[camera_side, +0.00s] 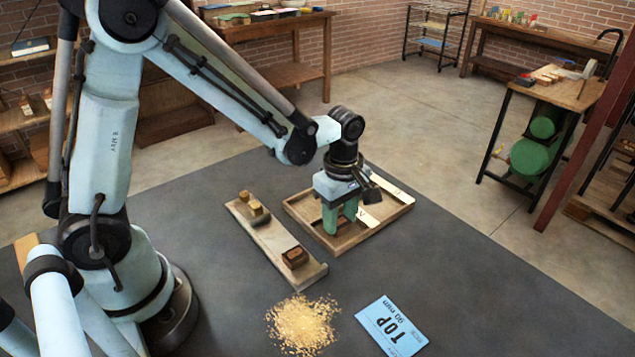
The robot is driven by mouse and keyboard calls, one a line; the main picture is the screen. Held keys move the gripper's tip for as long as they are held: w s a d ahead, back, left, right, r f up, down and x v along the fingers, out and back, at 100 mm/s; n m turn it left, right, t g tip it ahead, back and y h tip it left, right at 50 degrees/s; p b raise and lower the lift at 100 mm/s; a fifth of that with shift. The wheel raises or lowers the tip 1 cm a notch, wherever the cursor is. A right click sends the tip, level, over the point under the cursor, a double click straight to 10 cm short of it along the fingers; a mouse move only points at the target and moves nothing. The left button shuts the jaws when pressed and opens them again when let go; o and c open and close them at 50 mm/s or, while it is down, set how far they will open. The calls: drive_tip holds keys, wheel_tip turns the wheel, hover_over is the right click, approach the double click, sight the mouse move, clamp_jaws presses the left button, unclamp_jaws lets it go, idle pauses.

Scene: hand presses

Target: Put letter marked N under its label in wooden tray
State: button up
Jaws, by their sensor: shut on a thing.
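A dark mark shows on the nearer strip (369,218), too small to read surely. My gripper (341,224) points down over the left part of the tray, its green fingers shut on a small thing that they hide. I cannot see its letter or whether it touches the tray floor. A wooden board (271,238) left of the tray bears a dark-faced brown block (295,257) and smaller tan blocks (256,209); their letters are not readable.
A heap of yellowish shavings or grains (302,325) lies at the table's front. A blue card reading TOP (391,326) lies to its right. The table right of the tray is clear. Workbenches and shelves stand well behind, off the table.

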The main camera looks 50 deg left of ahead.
sight(340, 221)
drive_tip(key=shift+f, duration=0.1)
drive_tip(key=o, duration=1)
wheel_tip(340, 221, up, 12)
drive_tip(key=s+a+m+t, duration=0.1)
drive_tip(key=s+m+t, duration=0.1)
drive_tip(key=m, duration=0.4)
drive_tip(key=s+a+m+t, duration=0.1)
drive_tip(key=s+m+t, duration=0.1)
drive_tip(key=m, duration=0.4)
drive_tip(key=s+a+m+t, duration=0.2)
drive_tip(key=s+m+t, duration=0.1)
drive_tip(key=m, duration=0.3)
drive_tip(key=shift+s+r, duration=0.25)
drive_tip(key=shift+s, duration=0.1)
